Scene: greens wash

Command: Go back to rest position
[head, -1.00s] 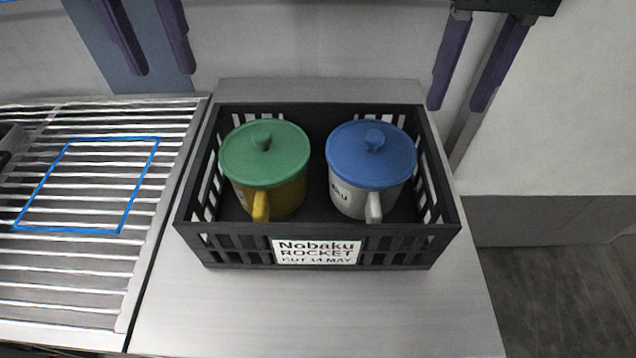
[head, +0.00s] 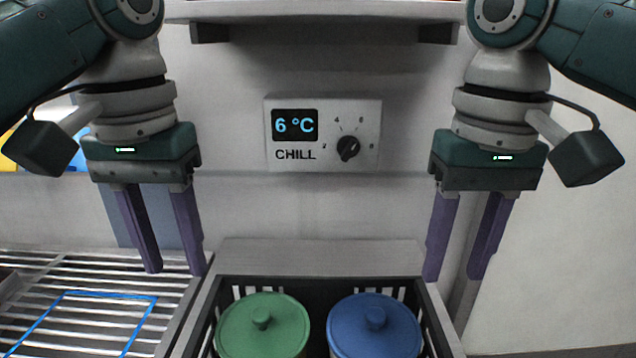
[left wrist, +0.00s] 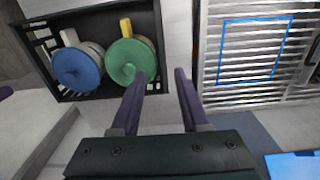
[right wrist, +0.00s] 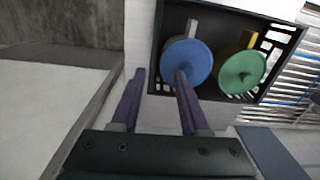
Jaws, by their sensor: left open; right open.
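My left gripper (head: 180,272) is open and empty, pointing down, at the left in the head view, above the back of the drying rack. My right gripper (head: 453,279) is open and empty, pointing down at the right, beyond the crate's back right corner. Both are raised at about the same height. Between them and nearer stands the black crate (head: 322,284). It holds a mug with a green lid (head: 262,326) at the left and a mug with a blue lid (head: 375,327) at the right. The left wrist view also shows the crate (left wrist: 98,10), as does the right wrist view (right wrist: 158,50).
A slatted metal rack (head: 60,270) with a blue outline lies left of the crate. A chill panel (head: 323,133) reading 6 °C is on the back wall, under a shelf (head: 320,10). Open air lies between the grippers.

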